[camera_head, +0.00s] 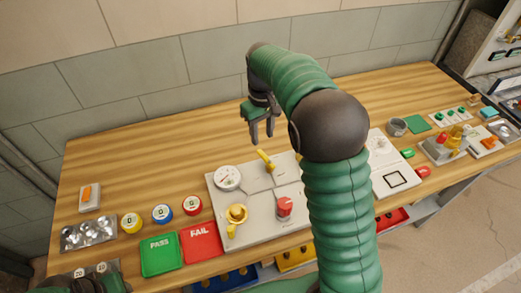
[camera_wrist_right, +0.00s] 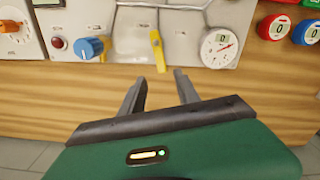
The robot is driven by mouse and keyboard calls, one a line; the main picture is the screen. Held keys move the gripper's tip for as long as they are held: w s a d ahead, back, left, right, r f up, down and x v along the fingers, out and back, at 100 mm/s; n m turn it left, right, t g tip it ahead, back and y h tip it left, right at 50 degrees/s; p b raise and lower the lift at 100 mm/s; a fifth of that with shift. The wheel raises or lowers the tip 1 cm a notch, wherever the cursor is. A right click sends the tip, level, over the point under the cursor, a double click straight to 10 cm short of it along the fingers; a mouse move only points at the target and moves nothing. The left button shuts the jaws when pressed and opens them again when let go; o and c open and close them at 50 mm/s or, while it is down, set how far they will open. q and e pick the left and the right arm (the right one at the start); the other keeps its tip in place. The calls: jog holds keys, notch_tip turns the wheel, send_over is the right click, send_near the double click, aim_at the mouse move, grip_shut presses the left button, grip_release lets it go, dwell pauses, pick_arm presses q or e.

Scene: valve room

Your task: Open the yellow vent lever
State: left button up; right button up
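The yellow vent lever (camera_head: 266,160) stands on a light grey panel (camera_head: 257,237) on the wooden bench, close to a round gauge (camera_head: 228,178). My right gripper (camera_head: 262,133) hangs above and just behind the lever, fingers pointing down. In the right wrist view the lever (camera_wrist_right: 157,50) lies beyond and between the spread fingertips of the right gripper (camera_wrist_right: 158,80). The fingers are apart with nothing between them and do not appear to touch the lever. My left gripper's fingers do not show; only part of my left arm is at the lower left.
A white panel (camera_head: 392,172) stands to the right, partly behind my right arm. Bare bench lies left of the gripper.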

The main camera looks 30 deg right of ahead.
aim_at(261, 152)
jog(key=f, duration=0.7)
jog(key=shift+a, duration=0.2)
grip_shut()
